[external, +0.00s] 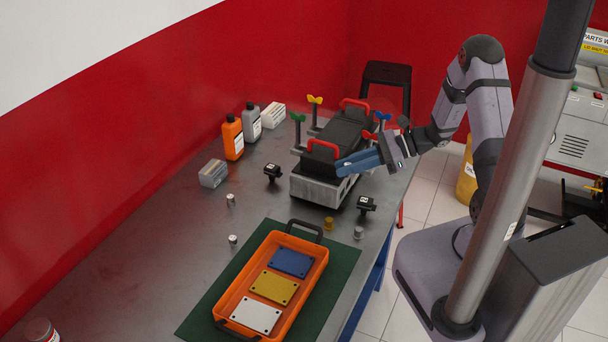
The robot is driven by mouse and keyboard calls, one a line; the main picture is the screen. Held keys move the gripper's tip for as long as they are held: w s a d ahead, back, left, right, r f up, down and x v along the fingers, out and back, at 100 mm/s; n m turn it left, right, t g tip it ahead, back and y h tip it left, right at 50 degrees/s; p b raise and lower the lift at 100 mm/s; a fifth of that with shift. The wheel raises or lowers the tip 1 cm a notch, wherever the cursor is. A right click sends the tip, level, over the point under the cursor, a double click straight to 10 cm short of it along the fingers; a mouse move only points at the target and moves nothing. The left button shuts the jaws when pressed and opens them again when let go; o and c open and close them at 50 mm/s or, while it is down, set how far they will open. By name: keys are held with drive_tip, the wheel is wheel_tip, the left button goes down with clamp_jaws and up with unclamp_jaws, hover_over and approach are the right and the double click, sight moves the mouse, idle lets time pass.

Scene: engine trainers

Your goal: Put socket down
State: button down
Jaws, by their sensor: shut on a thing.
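My gripper (345,167) has blue fingers and reaches in from the right, over the near right part of the engine trainer (322,190). It is shut on the socket, a small pale piece at the fingertips that is mostly hidden by them. I cannot tell whether the socket touches the trainer. The trainer is a grey block with a black top and red handles (323,146). Small silver cylinders stand on the table, one (231,199) to the left, one (233,240) nearer and one (359,232) in front of the trainer, beside a brass one (328,223).
An orange tray (234,283) with blue, yellow and white plates lies on a green mat (335,272). Black clamps (272,172) (367,205) flank the trainer. Bottles (233,139) and boxes (213,174) stand along the wall.

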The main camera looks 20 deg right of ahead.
drive_tip(key=s+d+f+b, duration=0.1)
drive_tip(key=d+f+b, duration=0.1)
drive_tip(key=d+f, duration=0.1)
drive_tip(key=s+d+f+m+t+b, duration=0.1)
drive_tip(key=s+d+f+b, duration=0.1)
drive_tip(key=d+f, duration=0.2)
drive_tip(key=s+d+f+m+t+h+b, duration=0.1)
drive_tip(key=d+f+b, duration=0.1)
drive_tip(key=d+f, duration=0.2)
drive_tip(key=shift+s+d+f, duration=0.15)
drive_tip(key=shift+s, duration=0.2)
drive_tip(key=shift+s+d+f+m+t, duration=0.1)
drive_tip(key=shift+d+f+m+t, duration=0.1)
drive_tip(key=shift+m+t, duration=0.2)
drive_tip(key=shift+d+f+m+t+h, duration=0.1)
drive_tip(key=shift+f+m+t+h, duration=0.3)
drive_tip(key=shift+f+m+h, duration=0.1)
